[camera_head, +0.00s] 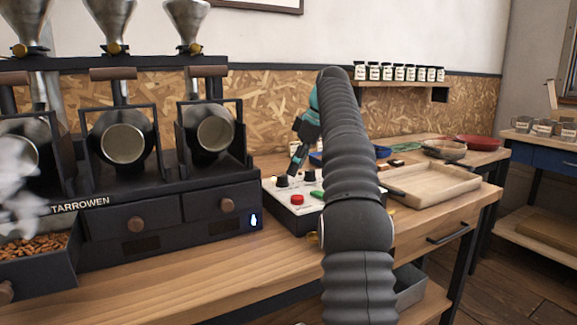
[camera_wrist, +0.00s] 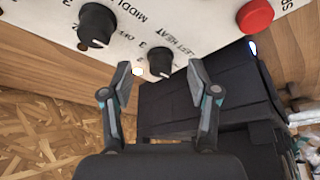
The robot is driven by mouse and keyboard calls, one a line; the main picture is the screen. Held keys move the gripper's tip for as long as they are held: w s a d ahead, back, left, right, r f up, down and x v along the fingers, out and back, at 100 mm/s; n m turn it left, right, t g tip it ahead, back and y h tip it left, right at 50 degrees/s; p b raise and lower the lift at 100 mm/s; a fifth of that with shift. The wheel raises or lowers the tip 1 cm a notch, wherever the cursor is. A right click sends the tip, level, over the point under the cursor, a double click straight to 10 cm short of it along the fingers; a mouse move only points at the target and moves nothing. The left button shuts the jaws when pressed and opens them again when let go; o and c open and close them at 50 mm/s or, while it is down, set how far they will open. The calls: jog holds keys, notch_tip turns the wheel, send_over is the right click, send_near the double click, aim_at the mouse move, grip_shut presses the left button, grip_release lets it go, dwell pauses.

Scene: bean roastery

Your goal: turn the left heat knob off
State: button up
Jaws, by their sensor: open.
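The left heat knob (camera_wrist: 160,62) is a black round knob on a white panel printed "LEFT HEAT" in the wrist view. A small lit lamp (camera_wrist: 138,71) glows beside it. My gripper (camera_wrist: 158,76) is open, with one finger to each side of the knob in the picture; I cannot tell whether either touches it. The exact setting of the knob's pointer is too small to read. In the head view my gripper (camera_head: 295,163) hangs over the control box (camera_head: 283,217), its tips just above the knobs.
The middle knob (camera_wrist: 97,25) and a red button (camera_wrist: 255,16) share the panel. The black roaster (camera_head: 170,200) stands left of the box. A wooden tray (camera_head: 430,185) lies to the right, and jars (camera_head: 400,73) line a shelf behind. The front bench strip (camera_head: 200,272) is clear.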

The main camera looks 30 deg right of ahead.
jog(key=s+d, duration=0.6)
jog(key=d, duration=0.1)
jog(key=shift+s+d, duration=0.1)
jog(key=shift+s, duration=0.15)
dwell(0.4)
